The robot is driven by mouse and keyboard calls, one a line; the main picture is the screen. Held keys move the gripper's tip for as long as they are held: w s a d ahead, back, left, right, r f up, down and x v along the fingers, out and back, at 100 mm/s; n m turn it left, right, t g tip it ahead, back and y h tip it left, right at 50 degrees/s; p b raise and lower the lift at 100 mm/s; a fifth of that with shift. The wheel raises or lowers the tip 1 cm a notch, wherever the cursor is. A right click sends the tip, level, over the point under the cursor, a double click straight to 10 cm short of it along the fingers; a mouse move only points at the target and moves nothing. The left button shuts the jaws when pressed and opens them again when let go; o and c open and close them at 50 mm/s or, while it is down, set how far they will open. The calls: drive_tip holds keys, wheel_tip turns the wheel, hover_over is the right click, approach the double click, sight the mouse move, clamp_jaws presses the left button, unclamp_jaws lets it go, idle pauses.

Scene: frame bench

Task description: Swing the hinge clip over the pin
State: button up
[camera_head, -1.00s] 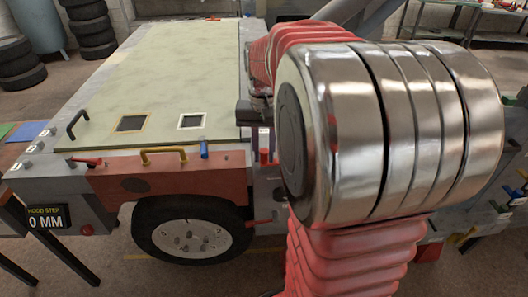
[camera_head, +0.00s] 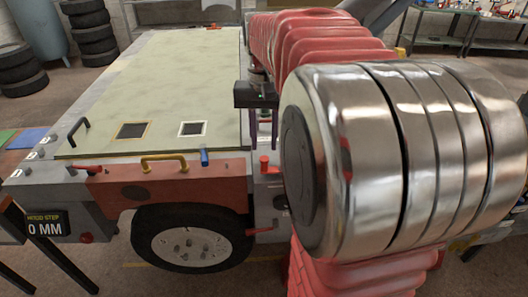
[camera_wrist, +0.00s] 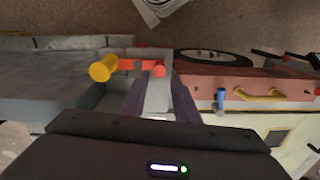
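A red hinge clip or lever (camera_wrist: 135,65) lies across a grey bracket in the wrist view. It has a yellow cylinder (camera_wrist: 101,69) at its left end and a rounded red end (camera_wrist: 160,70) on the right. I cannot tell which part is the pin. In the head view a small red upright part (camera_head: 264,164) shows at the front corner of the frame. My gripper (camera_head: 264,146) points down just above it, its purple fingers apart and empty. In the wrist view my gripper (camera_wrist: 158,90) straddles the grey bracket in the picture, just short of the red end.
The pale panel (camera_head: 165,80) carries two small square windows. A wheel (camera_head: 190,243) sits below the red fender. My arm hides the right side.

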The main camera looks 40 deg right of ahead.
wheel_tip(320, 180, up, 7)
drive_tip(key=shift+f, duration=0.2)
drive_tip(key=shift+w, duration=0.1)
idle(0.5)
drive_tip(key=f, duration=0.2)
drive_tip(key=f+n, duration=0.1)
drive_tip(key=f, duration=0.1)
drive_tip(key=shift+w+t, duration=0.35)
drive_tip(key=shift+t, duration=0.05)
drive_tip(key=s+a+f+n+t, duration=0.2)
drive_tip(key=s+a, duration=0.3)
drive_tip(key=a, duration=0.5)
drive_tip(key=s+a+f+n+t, duration=0.2)
drive_tip(key=s+a+f+n, duration=0.2)
drive_tip(key=a, duration=0.7)
drive_tip(key=shift+s+a+f+n+t, duration=0.25)
drive_tip(key=shift+s+f+n+t, duration=0.25)
drive_tip(key=shift+s, duration=0.6)
drive_tip(key=shift+d+r, duration=0.1)
drive_tip(key=shift+r, duration=0.05)
